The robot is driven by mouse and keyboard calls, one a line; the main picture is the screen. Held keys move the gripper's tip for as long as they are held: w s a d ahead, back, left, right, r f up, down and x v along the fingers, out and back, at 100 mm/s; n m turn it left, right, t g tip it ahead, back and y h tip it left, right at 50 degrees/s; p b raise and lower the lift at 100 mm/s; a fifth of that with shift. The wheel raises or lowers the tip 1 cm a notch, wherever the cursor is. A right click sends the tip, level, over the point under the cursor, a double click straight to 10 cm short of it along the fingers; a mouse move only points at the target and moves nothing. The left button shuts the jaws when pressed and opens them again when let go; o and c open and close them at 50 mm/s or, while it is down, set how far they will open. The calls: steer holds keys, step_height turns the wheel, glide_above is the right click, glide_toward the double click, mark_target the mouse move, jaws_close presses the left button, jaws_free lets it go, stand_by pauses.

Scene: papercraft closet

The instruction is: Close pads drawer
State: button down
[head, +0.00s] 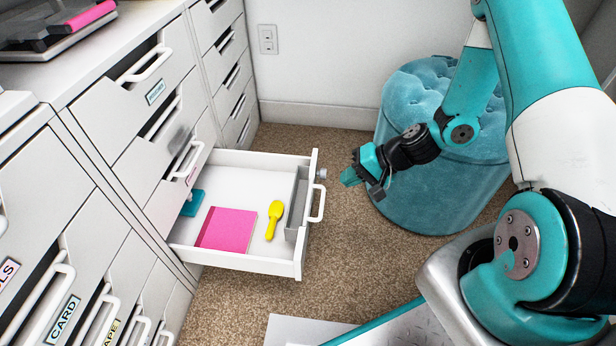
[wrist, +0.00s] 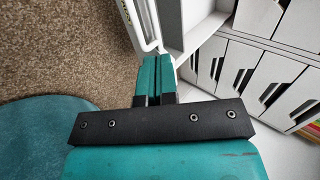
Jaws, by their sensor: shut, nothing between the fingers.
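The open drawer (head: 285,262) is white and pulled well out of the left cabinet in the head view. It holds a pink pad (head: 228,229), a yellow tool (head: 274,219), a teal item (head: 192,203) partly hidden at the back, and a grey divider (head: 297,204). Its white handle (head: 317,203) is on the front face. My gripper (head: 349,178) is shut and empty, a short way right of the drawer front and apart from it. In the wrist view the shut fingers (wrist: 153,75) point toward a white labelled drawer front (wrist: 137,22).
A teal tufted ottoman (head: 430,190) stands close behind and right of my gripper. Cabinets with several shut drawers (head: 130,95) line the left. Brown carpet (head: 350,250) is clear in front of the drawer. A pale flat panel (head: 300,330) lies at the bottom.

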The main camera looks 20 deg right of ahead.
mark_target(293, 195)
steer(key=b+x, duration=0.3)
steer(key=x, duration=0.2)
steer(key=b+x, duration=0.3)
steer(key=x, duration=0.2)
steer(key=shift+f, duration=0.45)
steer(key=shift+w+a+r+b, duration=0.1)
steer(key=shift+w+a+b, duration=0.25)
steer(key=shift+a, duration=0.2)
steer(key=shift+w+a+r+b, duration=0.1)
steer(key=shift+w+a+b, duration=0.25)
steer(key=shift+a, duration=0.2)
steer(key=shift+w+a+r, duration=0.2)
steer(key=shift+w+a, duration=0.1)
steer(key=shift+a, duration=0.25)
steer(key=shift+a, duration=0.1)
